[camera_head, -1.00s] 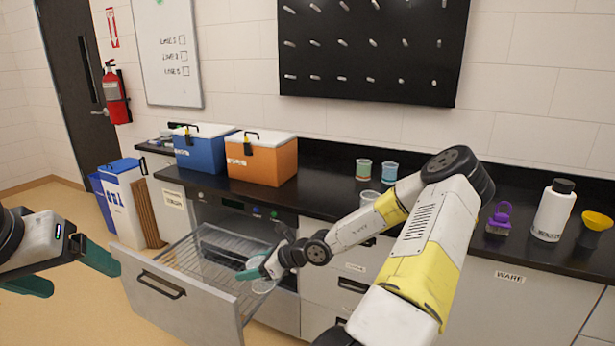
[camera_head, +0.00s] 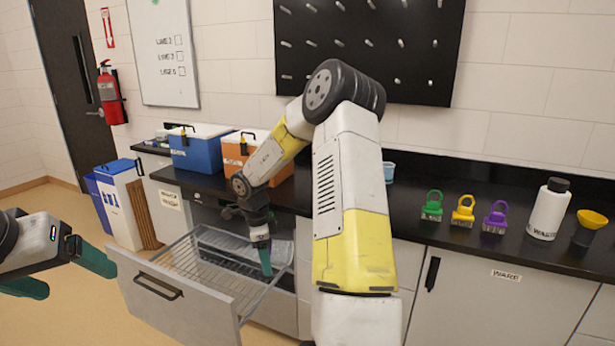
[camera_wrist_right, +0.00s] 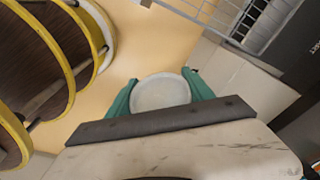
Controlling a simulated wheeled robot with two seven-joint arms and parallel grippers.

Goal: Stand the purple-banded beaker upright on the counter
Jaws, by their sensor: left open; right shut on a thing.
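My right gripper (camera_head: 264,258) hangs over the open wire-basket drawer (camera_head: 170,282), its teal fingers pointing down. It is shut on a beaker, whose pale round end (camera_wrist_right: 160,92) shows between the fingers in the right wrist view. No coloured band on it can be made out, and the head view barely shows it. My left gripper (camera_head: 70,275) is open and empty at the far left, away from the counter. The black counter (camera_head: 405,205) runs along the wall. A blue-banded beaker (camera_head: 388,173) stands upright on it, just right of my right arm.
Blue (camera_head: 197,150) and orange (camera_head: 233,158) cooler boxes stand left. My right arm hides the middle counter.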

